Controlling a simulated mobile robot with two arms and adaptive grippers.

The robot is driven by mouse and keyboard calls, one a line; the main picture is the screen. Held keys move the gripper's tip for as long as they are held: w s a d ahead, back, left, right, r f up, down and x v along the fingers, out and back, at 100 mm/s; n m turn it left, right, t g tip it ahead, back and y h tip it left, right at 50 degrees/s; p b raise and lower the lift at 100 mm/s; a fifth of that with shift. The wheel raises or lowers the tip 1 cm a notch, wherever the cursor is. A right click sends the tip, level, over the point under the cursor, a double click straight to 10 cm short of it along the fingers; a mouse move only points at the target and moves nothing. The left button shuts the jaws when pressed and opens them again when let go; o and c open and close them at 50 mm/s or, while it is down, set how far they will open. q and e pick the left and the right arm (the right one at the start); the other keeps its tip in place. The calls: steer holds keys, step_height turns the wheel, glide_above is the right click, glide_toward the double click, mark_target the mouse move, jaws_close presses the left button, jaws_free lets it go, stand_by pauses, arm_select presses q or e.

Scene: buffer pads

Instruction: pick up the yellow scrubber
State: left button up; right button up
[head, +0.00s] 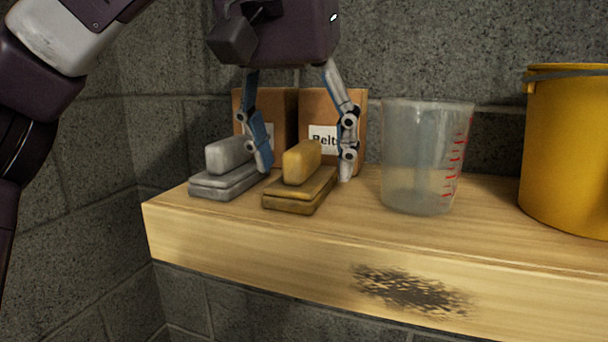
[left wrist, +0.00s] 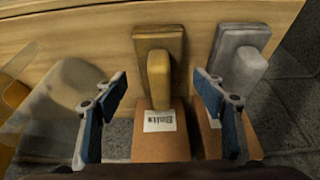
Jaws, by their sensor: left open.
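The yellow scrubber (head: 300,190) lies flat on the wooden shelf, a block handle standing up from its base. It also shows in the left wrist view (left wrist: 158,70), upper middle. My left gripper (head: 305,172) is open, pointing down, with one finger to each side of the yellow scrubber's handle in the head view. In the left wrist view the open fingers (left wrist: 158,92) also flank the handle, with visible gaps and no clear contact. My right gripper is not in view.
A grey scrubber (head: 226,180) lies close by on the left. A clear measuring jug (head: 424,155) and a yellow bucket (head: 568,150) stand to the right. The shelf's front strip (head: 350,222) is bare.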

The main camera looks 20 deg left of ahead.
arm_select(q)
steer(key=shift+x, duration=0.95)
steer(key=shift+s+r, duration=0.1)
steer(key=c, duration=1.3)
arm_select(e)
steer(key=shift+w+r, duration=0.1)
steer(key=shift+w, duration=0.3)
arm_select(q)
steer(key=shift+r, duration=0.1)
